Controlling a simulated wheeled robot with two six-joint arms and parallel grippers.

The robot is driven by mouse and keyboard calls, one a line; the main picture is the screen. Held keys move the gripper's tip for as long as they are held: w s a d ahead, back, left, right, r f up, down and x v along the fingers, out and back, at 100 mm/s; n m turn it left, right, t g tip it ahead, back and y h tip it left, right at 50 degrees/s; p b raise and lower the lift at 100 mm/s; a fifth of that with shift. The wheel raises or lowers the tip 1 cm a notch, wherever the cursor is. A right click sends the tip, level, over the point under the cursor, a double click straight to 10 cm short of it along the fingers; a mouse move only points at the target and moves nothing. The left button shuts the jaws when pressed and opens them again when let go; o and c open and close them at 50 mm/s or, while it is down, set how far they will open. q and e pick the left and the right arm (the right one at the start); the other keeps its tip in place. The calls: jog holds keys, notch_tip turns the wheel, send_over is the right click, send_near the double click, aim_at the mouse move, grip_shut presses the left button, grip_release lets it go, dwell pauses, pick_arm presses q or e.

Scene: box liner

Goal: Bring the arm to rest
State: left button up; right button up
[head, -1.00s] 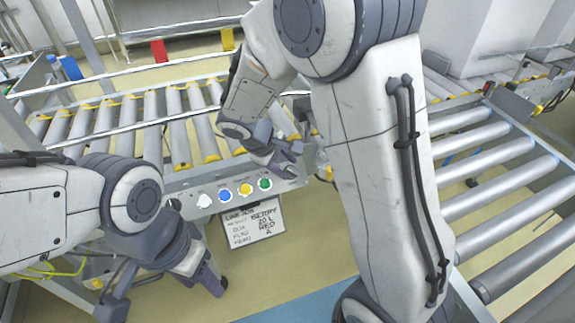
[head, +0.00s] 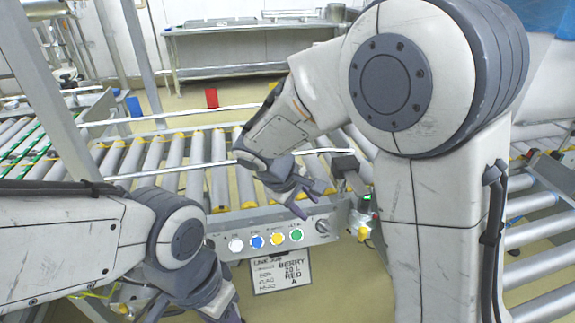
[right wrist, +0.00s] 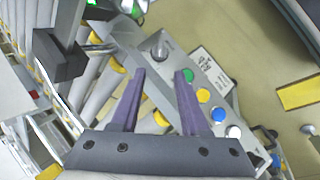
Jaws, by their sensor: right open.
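My right gripper (head: 313,201) is open and empty. In the head view it hangs just above the control panel with the coloured buttons. In the right wrist view its two purple fingers (right wrist: 154,102) are spread apart, with the panel and rollers beyond them and nothing between them. My left gripper (head: 192,312) is at the bottom left of the head view, partly cut off by the lower edge. Its fingers look spread, and no held object shows.
A roller conveyor (head: 190,165) runs behind, and another (head: 535,204) lies at the right.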

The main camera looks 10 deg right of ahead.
jog(key=s+a+r+g+y, duration=0.1)
jog(key=s+a+y, duration=0.25)
jog(key=s, duration=0.75)
jog(key=s+a+g+y, duration=0.1)
jog(key=s+a+y, duration=0.3)
jog(key=s, duration=0.7)
notch_tip(320, 180, up, 28)
jog(key=a+h+p, duration=0.1)
jog(key=p, duration=2.6)
jog(key=shift+s+a+f+p, duration=0.15)
jog(key=shift+s+a+p, duration=0.05)
jog(key=shift+s+p, duration=0.1)
